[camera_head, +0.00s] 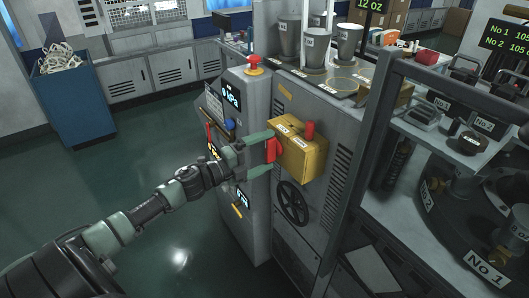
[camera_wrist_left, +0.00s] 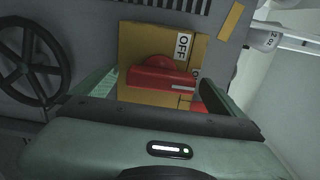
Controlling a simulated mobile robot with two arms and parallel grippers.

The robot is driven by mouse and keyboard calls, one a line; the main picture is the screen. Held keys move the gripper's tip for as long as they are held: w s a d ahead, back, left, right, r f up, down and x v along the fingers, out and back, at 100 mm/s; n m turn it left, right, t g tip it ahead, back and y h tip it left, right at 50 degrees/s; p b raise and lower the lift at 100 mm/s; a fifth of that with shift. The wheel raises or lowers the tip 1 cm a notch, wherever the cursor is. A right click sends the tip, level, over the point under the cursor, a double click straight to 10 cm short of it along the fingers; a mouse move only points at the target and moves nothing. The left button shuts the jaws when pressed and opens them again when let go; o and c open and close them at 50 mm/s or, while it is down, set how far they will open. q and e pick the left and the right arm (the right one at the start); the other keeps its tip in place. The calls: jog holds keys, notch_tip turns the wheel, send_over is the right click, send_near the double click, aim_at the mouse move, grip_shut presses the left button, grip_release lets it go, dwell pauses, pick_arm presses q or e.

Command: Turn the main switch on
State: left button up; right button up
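The main switch is a yellow box (camera_head: 304,158) on the side of the grey machine, with a red handle (camera_head: 272,150) on its front. The handle also shows in the left wrist view (camera_wrist_left: 160,76), lying sideways below an "OFF" label (camera_wrist_left: 183,45). My left gripper (camera_head: 268,151) is open at the box, one finger on either side of the handle. In the left wrist view a gap shows between the left finger and the handle, while the right finger is close to the handle's end. I cannot tell whether it touches. My right gripper is not in view.
A black handwheel (camera_head: 292,203) sits below the box. A red emergency button (camera_head: 254,64) tops the panel with displays. Grey cups (camera_head: 314,48) stand on the machine. A grey frame post (camera_head: 350,150) rises right of the box.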

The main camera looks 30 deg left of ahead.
pick_arm(q)
jog(key=shift+s, duration=0.1)
jog(key=shift+s+a+f, duration=0.15)
jog(key=shift+s, duration=0.1)
jog(key=b+v, duration=0.1)
jog(key=v, duration=0.6)
jog(key=shift+b, duration=0.35)
